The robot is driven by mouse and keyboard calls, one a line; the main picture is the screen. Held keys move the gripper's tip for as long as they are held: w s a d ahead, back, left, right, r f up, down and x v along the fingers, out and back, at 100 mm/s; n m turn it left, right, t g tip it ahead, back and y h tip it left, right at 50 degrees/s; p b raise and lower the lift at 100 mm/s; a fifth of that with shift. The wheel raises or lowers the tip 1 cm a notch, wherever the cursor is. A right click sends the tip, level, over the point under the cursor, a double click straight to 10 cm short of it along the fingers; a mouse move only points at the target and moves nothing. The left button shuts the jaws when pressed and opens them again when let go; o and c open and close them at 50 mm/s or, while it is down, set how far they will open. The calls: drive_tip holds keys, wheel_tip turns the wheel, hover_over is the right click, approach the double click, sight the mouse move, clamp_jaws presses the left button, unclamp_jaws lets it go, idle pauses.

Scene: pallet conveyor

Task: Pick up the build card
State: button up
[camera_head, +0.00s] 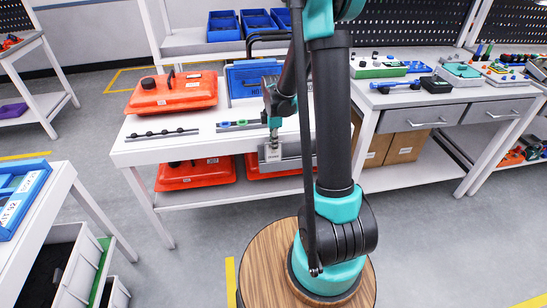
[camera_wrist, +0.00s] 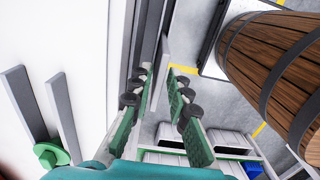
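I cannot make out the build card for certain in either view. My gripper (camera_head: 272,150) hangs at the front edge of the white table (camera_head: 190,146), beside a grey ledge (camera_head: 298,151). A small pale piece shows at its tip in the head view, too small to name. In the wrist view my gripper (camera_wrist: 168,72) has its two green-padded fingers apart, with grey floor showing between them. Grey rails (camera_wrist: 140,45) run close beside the left finger. I see nothing clearly held between the pads.
A red case (camera_head: 172,93), a blue case (camera_head: 246,80) and a dark bar (camera_head: 162,134) are on the white table. More red cases (camera_head: 195,173) sit below. A workbench with drawers (camera_head: 430,114) stands right. A blue tray (camera_head: 20,195) is at far left.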

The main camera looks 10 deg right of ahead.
sight(273, 156)
drive_tip(key=shift+w+f, duration=0.1)
drive_tip(key=shift+f, duration=2.1)
drive_tip(key=shift+c, duration=0.4)
clamp_jaws()
